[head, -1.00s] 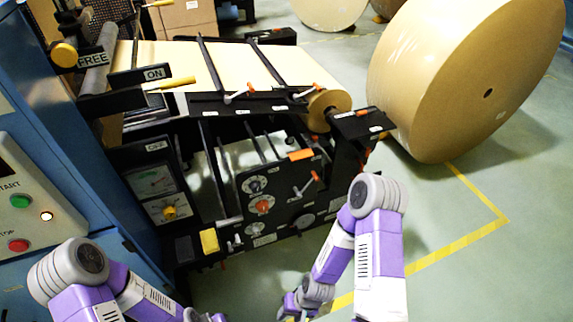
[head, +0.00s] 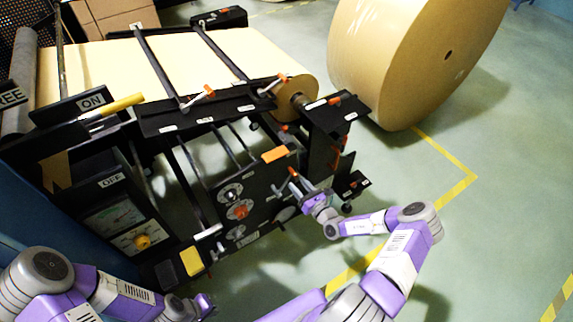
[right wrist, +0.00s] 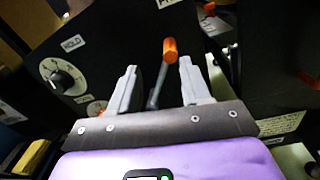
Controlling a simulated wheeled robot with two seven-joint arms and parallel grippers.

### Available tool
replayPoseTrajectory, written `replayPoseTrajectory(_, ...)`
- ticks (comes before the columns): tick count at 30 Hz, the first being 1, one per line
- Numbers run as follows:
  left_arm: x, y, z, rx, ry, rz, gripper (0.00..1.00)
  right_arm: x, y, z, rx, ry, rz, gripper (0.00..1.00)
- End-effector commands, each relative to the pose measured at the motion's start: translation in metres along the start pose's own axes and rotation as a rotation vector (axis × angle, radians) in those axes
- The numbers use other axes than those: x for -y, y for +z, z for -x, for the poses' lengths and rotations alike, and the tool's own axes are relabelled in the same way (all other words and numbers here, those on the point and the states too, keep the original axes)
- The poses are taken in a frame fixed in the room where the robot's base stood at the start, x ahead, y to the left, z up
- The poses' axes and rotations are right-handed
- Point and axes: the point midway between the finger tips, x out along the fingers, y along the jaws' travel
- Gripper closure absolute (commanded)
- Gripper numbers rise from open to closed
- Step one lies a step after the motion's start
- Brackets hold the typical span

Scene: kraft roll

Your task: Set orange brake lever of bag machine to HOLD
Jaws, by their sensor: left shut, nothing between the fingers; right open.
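The orange-tipped brake lever (head: 293,172) is on the black side panel of the bag machine (head: 250,195). In the right wrist view its orange grip (right wrist: 169,49) stands up on a grey stem, and a HOLD label (right wrist: 73,43) is on the panel to its left. My right gripper (head: 304,192) is at the panel by the lever. In the right wrist view the right gripper (right wrist: 158,72) is open, with the lever showing between its fingers; contact cannot be told. My left gripper (head: 204,304) is shut and empty, low in the head view, away from the lever.
Dials (head: 238,211) sit left of the lever, and an orange block (head: 274,154) is above it. Other orange-tipped levers (head: 205,93) are on the upper rail. A large kraft roll (head: 400,60) stands behind on the right.

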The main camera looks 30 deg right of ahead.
Motion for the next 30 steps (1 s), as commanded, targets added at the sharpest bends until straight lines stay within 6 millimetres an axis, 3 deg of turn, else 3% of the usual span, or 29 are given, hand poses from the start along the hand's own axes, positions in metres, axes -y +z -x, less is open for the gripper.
replayPoseTrajectory(3,0.001,0.000,-0.002,0.001,0.000,0.000,1.00,0.013,0.002,-0.002,0.015,-0.042,-0.009,0.52)
replayPoseTrajectory(18,0.008,-0.001,-0.021,0.001,0.000,0.000,1.00,0.015,0.002,-0.069,0.014,-0.039,-0.010,0.52)
replayPoseTrajectory(28,0.008,-0.001,-0.021,0.001,0.000,0.000,1.00,0.015,0.003,-0.073,0.012,-0.040,-0.011,0.52)
replayPoseTrajectory(30,0.008,-0.001,-0.021,0.001,0.000,0.000,1.00,0.015,0.003,-0.073,0.012,-0.039,-0.010,0.62)
